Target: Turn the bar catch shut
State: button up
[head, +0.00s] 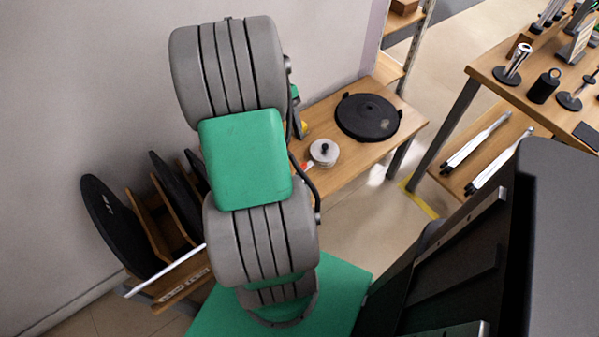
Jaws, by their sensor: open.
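I cannot make out a bar catch in the head view. It may be hidden or out of frame. My gripper is not in view either. A large grey and green jointed column, which looks like my own arm, fills the middle and hides part of what lies behind it. A thin white rod (165,271) slants at the lower left; I cannot tell what it belongs to.
Dark discs (124,228) stand in a wooden rack by the left wall. A low wooden bench (345,160) holds a black disc (368,117) and a silver weight (324,152). A wooden table (520,92) stands right. A dark panelled structure (440,250) fills the lower right.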

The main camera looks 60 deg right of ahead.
aim_at(302, 165)
jog(key=x, duration=0.3)
jog(key=b+x, duration=0.1)
jog(key=x, duration=0.1)
jog(key=b+x, duration=0.1)
jog(key=x, duration=0.2)
jog(key=shift+s+d+f, duration=0.15)
jog(key=shift+s+d, duration=0.05)
jog(key=shift+s, duration=0.3)
jog(key=shift+c, duration=0.2)
grip_shut()
